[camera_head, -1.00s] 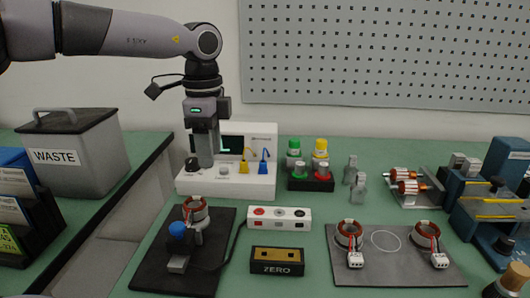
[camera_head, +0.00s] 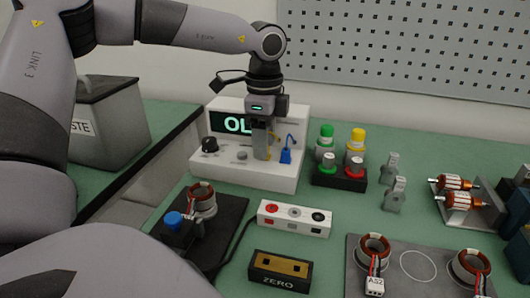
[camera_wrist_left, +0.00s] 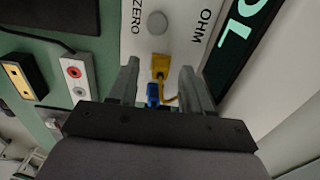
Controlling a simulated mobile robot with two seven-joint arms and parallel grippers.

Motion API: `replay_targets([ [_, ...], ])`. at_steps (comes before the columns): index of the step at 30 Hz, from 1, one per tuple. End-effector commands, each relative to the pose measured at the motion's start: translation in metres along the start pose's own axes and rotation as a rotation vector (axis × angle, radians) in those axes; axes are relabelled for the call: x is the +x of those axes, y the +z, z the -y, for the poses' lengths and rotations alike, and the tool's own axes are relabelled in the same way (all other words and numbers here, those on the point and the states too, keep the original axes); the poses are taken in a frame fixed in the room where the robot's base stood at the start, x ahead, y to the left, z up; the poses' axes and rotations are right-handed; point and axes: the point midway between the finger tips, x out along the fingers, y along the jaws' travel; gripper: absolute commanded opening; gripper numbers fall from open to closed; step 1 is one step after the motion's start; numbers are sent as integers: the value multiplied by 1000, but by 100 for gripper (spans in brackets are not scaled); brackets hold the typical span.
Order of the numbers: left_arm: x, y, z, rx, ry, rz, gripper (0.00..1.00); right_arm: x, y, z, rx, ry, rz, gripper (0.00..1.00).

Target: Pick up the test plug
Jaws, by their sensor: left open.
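A white ohm meter (camera_head: 245,175) with a green "OL" display (camera_head: 231,123) stands at the back left of the green bench. A yellow plug (camera_wrist_left: 161,63) and a blue plug (camera_wrist_left: 153,91) are at its front. The blue plug (camera_head: 286,156) also shows in the head view; the yellow one is mostly hidden there by my gripper. My left gripper (camera_head: 262,150) points down in front of the meter, open. In the left wrist view, both plugs appear between its spread fingers (camera_wrist_left: 160,68), with nothing gripped. Whether the fingers touch a plug I cannot tell. My right gripper is out of view.
A black stand with a copper stator (camera_head: 201,192), a white button box (camera_head: 294,218) and a ZERO block (camera_head: 281,271) lie in front. A grey mat (camera_head: 420,292) holds two stators. A waste bin (camera_head: 108,125) is at left.

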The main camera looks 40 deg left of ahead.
Motion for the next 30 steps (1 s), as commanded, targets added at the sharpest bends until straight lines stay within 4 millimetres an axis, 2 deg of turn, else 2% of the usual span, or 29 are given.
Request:
replay_targets([
  [3,9,0,0,1,-1,-1,49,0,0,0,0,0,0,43],
  [9,9,0,0,0,-2,-1,49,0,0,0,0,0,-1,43],
  [10,9,0,0,0,-2,-1,46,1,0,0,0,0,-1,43],
  [14,9,0,0,0,-2,-1,3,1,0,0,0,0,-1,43],
  [15,9,0,0,0,-2,-1,0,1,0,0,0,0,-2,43],
  [25,8,0,0,0,-2,0,0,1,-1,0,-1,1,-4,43],
  [30,-1,0,1,0,-5,0,0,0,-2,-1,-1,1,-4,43],
])
